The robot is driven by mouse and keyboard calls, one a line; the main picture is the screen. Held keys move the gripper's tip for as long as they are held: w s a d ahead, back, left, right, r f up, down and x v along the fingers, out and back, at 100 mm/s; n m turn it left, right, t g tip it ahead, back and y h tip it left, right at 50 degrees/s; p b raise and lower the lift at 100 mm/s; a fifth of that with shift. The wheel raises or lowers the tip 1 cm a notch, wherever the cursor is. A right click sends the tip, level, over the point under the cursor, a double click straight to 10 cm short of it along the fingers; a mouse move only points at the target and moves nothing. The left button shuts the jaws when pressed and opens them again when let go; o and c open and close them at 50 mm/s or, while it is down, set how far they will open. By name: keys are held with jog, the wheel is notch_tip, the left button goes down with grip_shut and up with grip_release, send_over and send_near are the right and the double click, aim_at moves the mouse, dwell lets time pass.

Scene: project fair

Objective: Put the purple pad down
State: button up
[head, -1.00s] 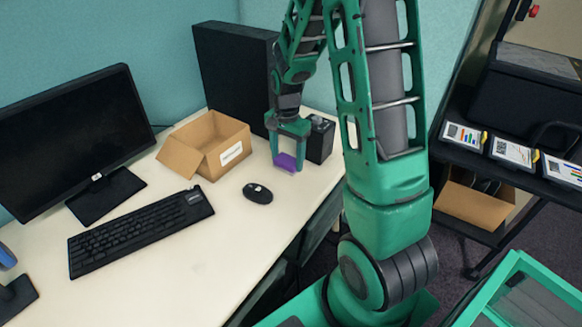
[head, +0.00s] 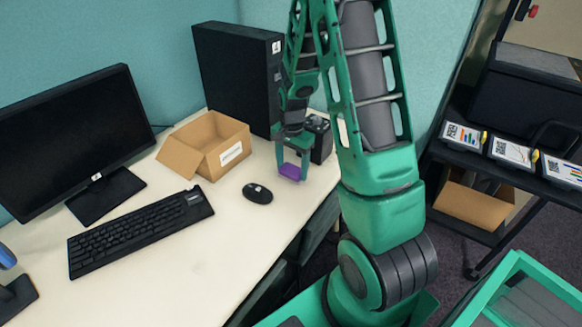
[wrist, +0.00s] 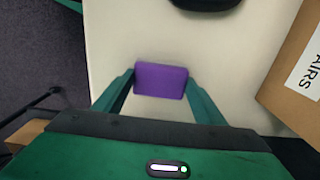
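The purple pad (head: 292,172) is between the two fingertips of my gripper (head: 293,166), near the desk's right edge. In the wrist view the pad (wrist: 161,80) shows its flat face, with a finger of my gripper (wrist: 161,86) close against each side. My gripper is shut on it. The white desk (head: 205,255) is under the pad. The pad is low over the desktop; I cannot tell whether it touches it.
A black box-shaped device (head: 320,140) stands just behind my gripper. A black mouse (head: 257,193) and an open cardboard box (head: 205,145) are to the left. A keyboard (head: 140,230), monitor (head: 70,135) and computer tower (head: 238,75) are also on the desk. Bare desktop lies in front of the mouse.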

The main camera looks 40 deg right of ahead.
aim_at(292, 170)
jog(key=o, duration=0.3)
notch_tip(292, 170, up, 12)
jog(key=s+a+r+n, duration=0.1)
jog(key=s+r+n, duration=0.1)
jog(key=s, duration=0.7)
jog(key=s+r+n, duration=0.3)
jog(key=s+r, duration=0.1)
jog(key=s, duration=0.6)
jog(key=s+a+r+n, duration=0.1)
jog(key=s+r+n, duration=0.1)
jog(key=s, duration=0.7)
jog(key=shift+s+a+r+n, duration=0.25)
jog(key=shift+a+r+n, duration=0.05)
jog(key=shift+r, duration=0.1)
jog(key=shift+w+f, duration=0.25)
jog(key=shift+w, duration=0.35)
